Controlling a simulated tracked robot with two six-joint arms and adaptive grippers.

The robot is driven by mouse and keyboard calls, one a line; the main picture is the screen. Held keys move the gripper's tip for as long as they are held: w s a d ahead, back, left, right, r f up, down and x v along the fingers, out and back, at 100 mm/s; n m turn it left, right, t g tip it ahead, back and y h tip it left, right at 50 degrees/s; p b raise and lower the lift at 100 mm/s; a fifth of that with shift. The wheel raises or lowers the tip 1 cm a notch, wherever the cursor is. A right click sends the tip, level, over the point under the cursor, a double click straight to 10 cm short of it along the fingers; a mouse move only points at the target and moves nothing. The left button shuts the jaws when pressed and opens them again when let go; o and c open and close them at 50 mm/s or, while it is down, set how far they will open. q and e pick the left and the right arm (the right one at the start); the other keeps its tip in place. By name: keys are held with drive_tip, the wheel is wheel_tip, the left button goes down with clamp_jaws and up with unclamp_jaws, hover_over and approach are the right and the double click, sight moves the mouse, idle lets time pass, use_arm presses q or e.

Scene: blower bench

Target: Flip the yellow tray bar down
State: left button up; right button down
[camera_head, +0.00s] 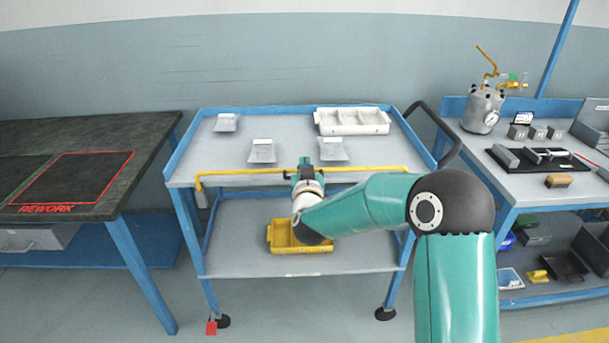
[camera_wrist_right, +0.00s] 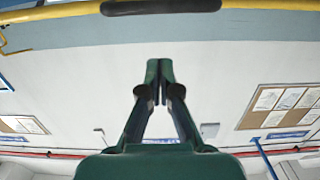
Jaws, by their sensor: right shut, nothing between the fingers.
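The yellow tray bar (camera_head: 245,171) runs along the front edge of the cart's top shelf in the head view, with a bent end at the left. In the right wrist view the bar (camera_wrist_right: 60,12) crosses the top edge of the picture, with a dark grip sleeve (camera_wrist_right: 160,6) at its middle. My right gripper (camera_head: 305,162) is at the middle of the bar and hides part of it. In the right wrist view its fingers (camera_wrist_right: 160,68) are shut together and empty, below the bar in the picture. I cannot tell whether they touch it. My left gripper is not in view.
The blue-framed cart (camera_head: 215,155) holds a white compartment tray (camera_head: 350,131) and several small packets on top. A yellow bin (camera_head: 283,243) sits on its lower shelf. A dark rework table (camera_head: 120,140) stands left; a bench with a metal canister (camera_head: 483,108) stands right.

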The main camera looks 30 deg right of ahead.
drive_tip(key=f, duration=0.4)
drive_tip(key=shift+w+d, duration=0.1)
drive_tip(key=shift+w, duration=0.15)
wheel_tip(320, 180, down, 6)
drive_tip(key=b, duration=0.6)
drive_tip(key=shift+r, duration=0.2)
drive_tip(key=shift+f, duration=0.1)
drive_tip(key=s+a+r, duration=0.5)
drive_tip(key=s, duration=0.4)
drive_tip(key=shift+a+p, duration=0.3)
